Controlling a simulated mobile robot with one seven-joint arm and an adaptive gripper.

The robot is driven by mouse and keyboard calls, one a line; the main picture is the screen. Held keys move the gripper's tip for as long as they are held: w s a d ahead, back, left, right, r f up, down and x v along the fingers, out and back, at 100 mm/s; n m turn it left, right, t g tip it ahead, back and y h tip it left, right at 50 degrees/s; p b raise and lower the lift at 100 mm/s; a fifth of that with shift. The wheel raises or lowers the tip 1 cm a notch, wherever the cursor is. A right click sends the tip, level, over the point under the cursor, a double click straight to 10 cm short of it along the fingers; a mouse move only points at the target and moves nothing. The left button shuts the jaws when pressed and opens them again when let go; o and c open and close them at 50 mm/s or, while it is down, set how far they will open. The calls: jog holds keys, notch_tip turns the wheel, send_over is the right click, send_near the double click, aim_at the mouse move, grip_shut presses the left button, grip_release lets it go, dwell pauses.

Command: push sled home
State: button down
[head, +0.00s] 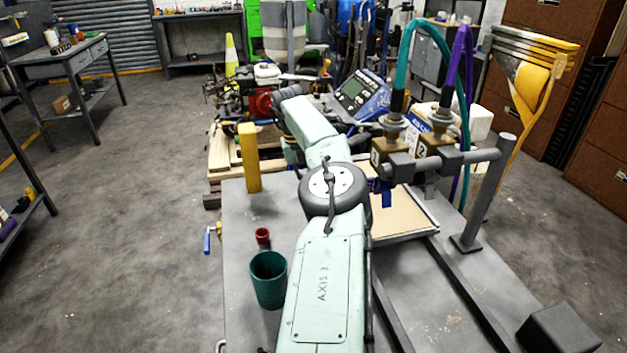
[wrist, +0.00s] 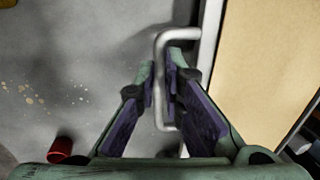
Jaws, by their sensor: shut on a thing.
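The sled (head: 402,218) is a flat tray with a tan panel in a pale frame. It sits on the bench rails under the spray heads, partly behind my arm in the head view. In the wrist view its tan panel (wrist: 272,62) fills the right side. A grey metal loop handle (wrist: 160,52) stands at its left edge. My gripper (wrist: 163,88) has one finger on each side of the handle's bar and is shut on it. In the head view my arm hides the gripper and handle.
Two spray heads (head: 391,160) hang from a crossbar on a post (head: 485,195) over the rails (head: 468,290). A teal cup (head: 268,280), a small red cup (head: 262,238) and a yellow post (head: 249,158) stand left of my arm. The bench's left part is otherwise mostly clear.

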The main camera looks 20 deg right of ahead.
jog(key=shift+w, duration=0.3)
jog(key=shift+r, duration=0.1)
jog(key=c, duration=2.3)
grip_release()
jog(key=o, duration=0.6)
jog(key=shift+d+f, duration=0.1)
jog(key=shift+f, duration=0.15)
jog(key=shift+r, duration=0.1)
jog(key=r, duration=0.3)
jog(key=a+r, duration=0.1)
jog(key=r, duration=0.3)
jog(key=shift+a+r, duration=0.15)
jog(key=shift+a, duration=0.05)
